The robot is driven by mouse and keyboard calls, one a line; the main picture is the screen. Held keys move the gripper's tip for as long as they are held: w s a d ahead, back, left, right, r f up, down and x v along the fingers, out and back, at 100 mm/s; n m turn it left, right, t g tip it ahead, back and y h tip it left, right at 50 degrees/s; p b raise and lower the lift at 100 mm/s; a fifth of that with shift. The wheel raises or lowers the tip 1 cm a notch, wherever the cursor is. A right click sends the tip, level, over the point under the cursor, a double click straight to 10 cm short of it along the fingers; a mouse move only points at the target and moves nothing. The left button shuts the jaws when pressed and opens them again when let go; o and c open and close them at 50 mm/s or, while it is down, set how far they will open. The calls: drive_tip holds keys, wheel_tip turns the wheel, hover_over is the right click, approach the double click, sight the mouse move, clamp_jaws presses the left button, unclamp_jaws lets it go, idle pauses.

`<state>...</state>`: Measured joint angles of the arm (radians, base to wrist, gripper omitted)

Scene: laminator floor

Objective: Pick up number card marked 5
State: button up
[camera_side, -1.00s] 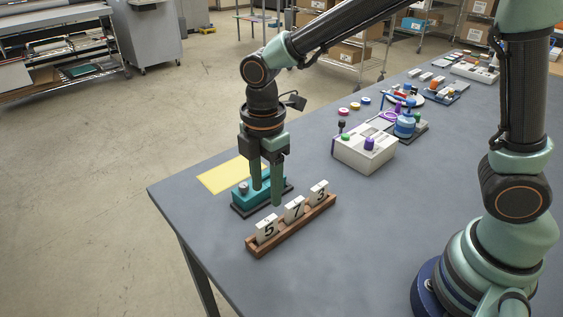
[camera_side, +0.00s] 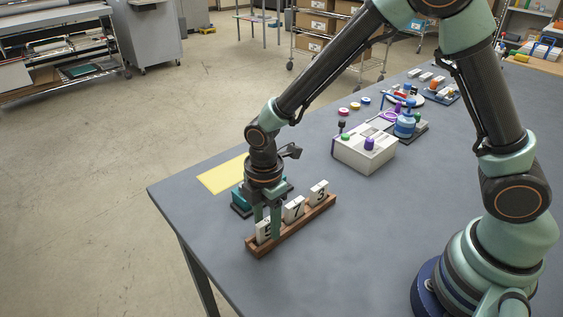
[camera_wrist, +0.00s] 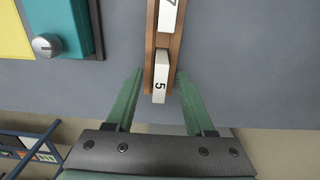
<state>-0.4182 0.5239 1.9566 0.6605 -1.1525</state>
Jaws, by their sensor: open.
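The number card marked 5 (camera_side: 263,231) is a white block standing in a slot at the near-left end of a brown wooden rack (camera_side: 289,233). The cards marked 7 (camera_side: 294,209) and 3 (camera_side: 319,193) stand behind it in the same rack. My gripper (camera_side: 268,234) is open at the 5 card and partly hides it in the side view. In the wrist view, the 5 card (camera_wrist: 160,80) lies between my two green fingers (camera_wrist: 158,76), with a gap on each side. The 7 card (camera_wrist: 168,15) shows at the top edge.
A teal device with a grey knob (camera_wrist: 46,45) stands beside the rack, next to a yellow sheet (camera_side: 222,176). A white box with coloured knobs (camera_side: 363,153) is farther back. The table's near edge is close to the rack's end.

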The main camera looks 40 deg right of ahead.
clamp_jaws()
drive_tip(key=shift+r, duration=0.1)
